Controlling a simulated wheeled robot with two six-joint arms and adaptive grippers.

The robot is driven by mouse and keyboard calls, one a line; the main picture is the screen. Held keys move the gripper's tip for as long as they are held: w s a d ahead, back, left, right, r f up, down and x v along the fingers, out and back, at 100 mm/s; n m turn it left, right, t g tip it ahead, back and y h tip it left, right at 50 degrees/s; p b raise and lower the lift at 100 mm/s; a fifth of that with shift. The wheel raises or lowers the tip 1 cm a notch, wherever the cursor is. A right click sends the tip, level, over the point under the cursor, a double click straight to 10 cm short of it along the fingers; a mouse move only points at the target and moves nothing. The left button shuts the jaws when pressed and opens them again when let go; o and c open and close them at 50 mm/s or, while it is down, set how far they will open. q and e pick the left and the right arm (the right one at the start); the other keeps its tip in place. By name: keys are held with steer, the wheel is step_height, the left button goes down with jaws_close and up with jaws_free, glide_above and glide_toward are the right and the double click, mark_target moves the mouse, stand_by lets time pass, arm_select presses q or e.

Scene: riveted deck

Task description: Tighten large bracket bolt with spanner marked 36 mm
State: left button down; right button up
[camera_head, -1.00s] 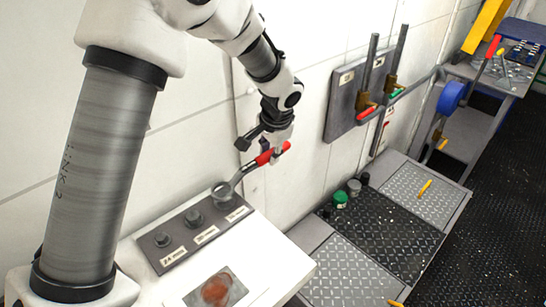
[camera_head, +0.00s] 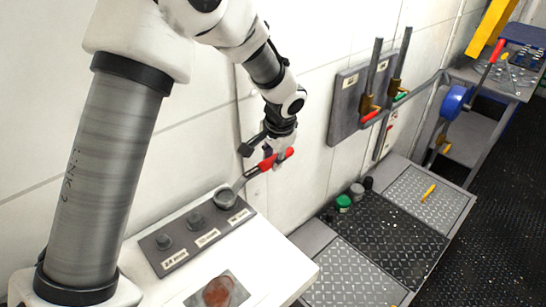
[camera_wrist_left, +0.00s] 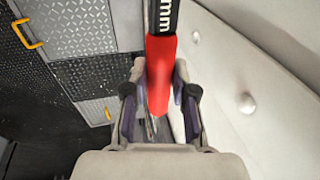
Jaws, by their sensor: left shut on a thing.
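My left gripper (camera_head: 275,160) is shut on the red handle of a spanner (camera_head: 263,166). In the left wrist view the gripper (camera_wrist_left: 160,110) closes around the red handle (camera_wrist_left: 160,70), and a dark shank with a partly visible "mm" marking runs beyond it. The spanner slants down to the largest, rightmost bolt (camera_head: 226,199) on the grey bracket plate (camera_head: 180,252). Its head is at that bolt; whether it is fully seated I cannot tell. Two smaller bolts, the middle one (camera_head: 194,220) and the left one (camera_head: 164,241), stand beside it with labels below. My right gripper is not in view.
The white wall (camera_head: 300,110) is close behind the gripper. A wall panel (camera_head: 347,100) with upright pipes and valve handles is to the right. A green-capped item (camera_head: 343,201) and dark pieces stand on the low deck bench (camera_head: 345,270). A red-brown disc (camera_head: 217,292) lies in front.

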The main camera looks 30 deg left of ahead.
arm_select(q)
steer(key=shift+f+b, duration=0.5)
steer(key=shift+f, duration=0.25)
steer(key=shift+d, duration=0.2)
stand_by(0.6)
steer(key=s+d+m+t+h+p, duration=0.1)
steer(key=s+d+m+p, duration=0.4)
steer(key=d+m+p, duration=0.2)
steer(key=shift+s+m+h+p, duration=0.3)
steer(key=shift+s+h+p, duration=0.05)
steer(key=shift+h+p, duration=0.05)
stand_by(2.2)
steer(key=shift+w+a+f, duration=0.1)
steer(key=shift+w, duration=0.2)
steer(key=shift+r, duration=0.2)
steer(key=shift+r+p, duration=2.5)
steer(key=shift+r, duration=0.1)
